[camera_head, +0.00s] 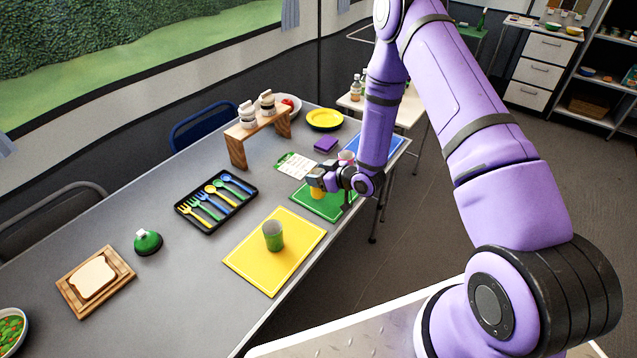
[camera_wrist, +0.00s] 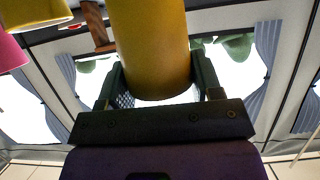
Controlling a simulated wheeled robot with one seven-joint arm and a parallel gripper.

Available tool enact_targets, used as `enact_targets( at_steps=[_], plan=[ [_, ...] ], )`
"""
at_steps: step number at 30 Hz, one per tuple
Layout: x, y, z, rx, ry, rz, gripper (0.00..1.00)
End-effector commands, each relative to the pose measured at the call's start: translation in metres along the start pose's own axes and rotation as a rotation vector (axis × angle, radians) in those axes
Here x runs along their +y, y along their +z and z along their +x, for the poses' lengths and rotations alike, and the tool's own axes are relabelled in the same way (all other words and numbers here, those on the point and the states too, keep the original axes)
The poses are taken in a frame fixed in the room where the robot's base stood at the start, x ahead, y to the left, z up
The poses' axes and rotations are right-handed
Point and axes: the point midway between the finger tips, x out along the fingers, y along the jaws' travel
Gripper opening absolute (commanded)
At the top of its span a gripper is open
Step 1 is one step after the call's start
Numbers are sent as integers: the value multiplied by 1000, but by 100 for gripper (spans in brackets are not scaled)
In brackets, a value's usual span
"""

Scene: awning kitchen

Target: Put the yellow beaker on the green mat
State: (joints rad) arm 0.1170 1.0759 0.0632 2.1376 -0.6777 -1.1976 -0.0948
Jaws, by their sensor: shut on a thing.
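The yellow beaker (camera_head: 318,193) is between the fingers of my gripper (camera_head: 322,180) at the far right part of the table. In the wrist view the yellow beaker (camera_wrist: 150,50) fills the space between the two dark fingers, and my gripper (camera_wrist: 158,80) is shut on it. The green mat (camera_head: 332,211) lies under the gripper and beaker, partly hidden by them. The beaker is over the mat; I cannot tell whether its base touches it.
A pink beaker (camera_head: 346,157) stands behind my gripper by a blue mat (camera_head: 380,147). A green beaker (camera_head: 273,236) stands on the yellow mat (camera_head: 297,224), nearer.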

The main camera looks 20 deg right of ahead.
Motion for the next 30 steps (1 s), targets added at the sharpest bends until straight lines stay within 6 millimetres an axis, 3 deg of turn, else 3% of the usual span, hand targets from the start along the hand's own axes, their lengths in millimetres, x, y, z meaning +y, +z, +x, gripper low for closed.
enact_targets(
  at_steps=[7, 20, 21, 23, 30],
  plan=[
    [1, 29, 12, -2, 0, 0, 36],
    [1, 35, 15, 0, 0, 0, 36],
    [1, 34, 15, 0, 0, -1, 68],
    [1, 34, 15, 0, 0, -1, 82],
    [1, 34, 15, 0, 0, 0, 85]
  ],
)
